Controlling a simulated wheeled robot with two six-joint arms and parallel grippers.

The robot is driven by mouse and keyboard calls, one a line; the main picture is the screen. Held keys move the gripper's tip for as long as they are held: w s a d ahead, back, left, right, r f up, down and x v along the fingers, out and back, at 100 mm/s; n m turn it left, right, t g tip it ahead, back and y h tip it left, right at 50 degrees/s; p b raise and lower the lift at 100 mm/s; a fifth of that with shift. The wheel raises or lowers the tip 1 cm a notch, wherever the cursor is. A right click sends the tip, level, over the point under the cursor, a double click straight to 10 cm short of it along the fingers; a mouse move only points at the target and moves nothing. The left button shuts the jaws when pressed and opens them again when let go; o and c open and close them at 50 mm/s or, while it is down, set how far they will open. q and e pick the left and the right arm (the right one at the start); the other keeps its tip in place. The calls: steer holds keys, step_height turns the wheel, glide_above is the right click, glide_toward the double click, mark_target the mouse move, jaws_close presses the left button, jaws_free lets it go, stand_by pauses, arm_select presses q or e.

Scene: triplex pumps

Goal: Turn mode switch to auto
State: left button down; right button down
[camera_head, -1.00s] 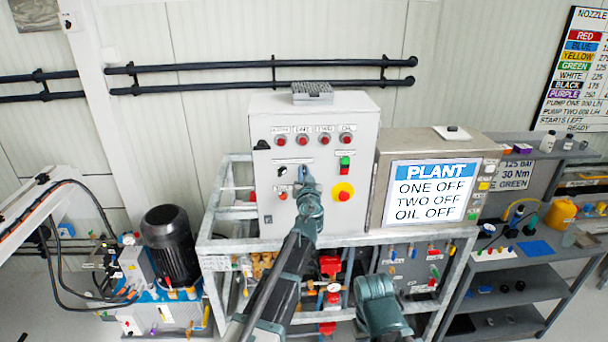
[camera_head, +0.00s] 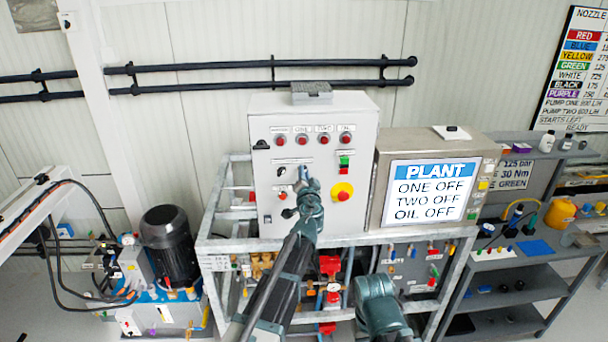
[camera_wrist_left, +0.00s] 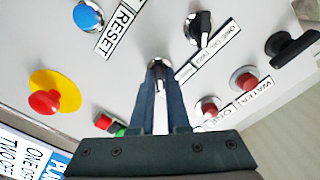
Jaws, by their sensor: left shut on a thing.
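My left gripper (camera_head: 303,171) reaches up to the front of the grey control cabinet (camera_head: 264,222). In the left wrist view its two blue fingers (camera_wrist_left: 158,72) are closed on a small switch with a silver collar (camera_wrist_left: 158,63). I take this as the mode switch; the fingers hide most of it, so its position cannot be read. A black selector knob (camera_wrist_left: 201,26) with a label sits just beside it, apart from the fingers. My right arm shows at the bottom of the head view, but its gripper does not.
Near the fingers are a blue reset button (camera_wrist_left: 88,15), a red stop button on yellow (camera_head: 343,192), green and red buttons (camera_head: 344,160) and several red lamps (camera_head: 302,140). A screen (camera_head: 432,192) reads PLANT, ONE OFF, TWO OFF, OIL OFF.

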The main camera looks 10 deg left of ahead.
stand_by(0.4)
arm_select(q)
steer(key=c, duration=0.9)
jaws_free()
steer(key=v, duration=1.3)
steer(key=shift+s, duration=0.4)
steer(key=shift+d, duration=0.1)
